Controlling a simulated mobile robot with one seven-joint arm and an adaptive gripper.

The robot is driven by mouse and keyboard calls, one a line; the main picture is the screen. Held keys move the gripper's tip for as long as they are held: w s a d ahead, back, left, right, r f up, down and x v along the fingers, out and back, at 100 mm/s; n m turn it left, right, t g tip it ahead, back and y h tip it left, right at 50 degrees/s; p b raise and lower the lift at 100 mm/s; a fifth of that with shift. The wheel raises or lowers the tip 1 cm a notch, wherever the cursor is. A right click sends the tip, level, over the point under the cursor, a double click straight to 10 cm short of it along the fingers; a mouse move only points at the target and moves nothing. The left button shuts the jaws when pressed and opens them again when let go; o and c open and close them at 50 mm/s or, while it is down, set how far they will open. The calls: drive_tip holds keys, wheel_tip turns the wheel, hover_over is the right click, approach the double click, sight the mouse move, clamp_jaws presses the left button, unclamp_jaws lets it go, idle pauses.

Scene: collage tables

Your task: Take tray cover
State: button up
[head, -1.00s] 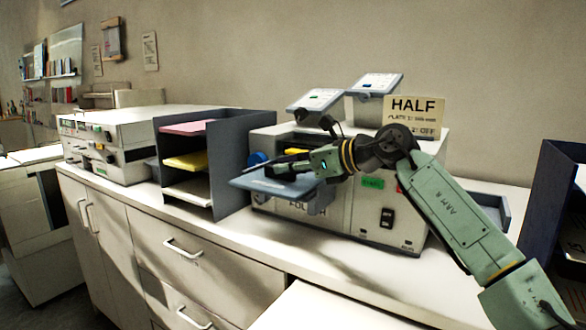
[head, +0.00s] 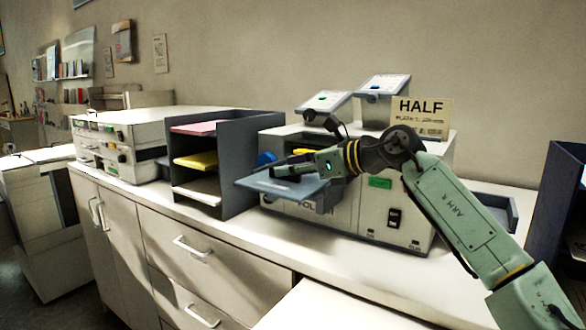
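A blue-grey flat tray piece (head: 262,183) juts from the front of the white folder machine (head: 350,208). I cannot tell whether it is the tray cover or the tray itself. My gripper (head: 280,166) is just above this piece, reaching in from the right and pointing left. Its dark fingers overlap the piece in the picture. I cannot tell whether they touch it or hold anything. The near part of the machine's front is partly hidden by the piece and my arm.
A dark shelf rack (head: 236,172) with pink, yellow and white sheets stands close left of the machine. The counter front right (head: 360,262) is clear.

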drive_tip(key=shift+d, duration=0.1)
drive_tip(key=v, duration=1.1)
drive_tip(key=shift+s+d, duration=0.25)
drive_tip(key=shift+d, duration=0.05)
drive_tip(key=shift+r, duration=0.1)
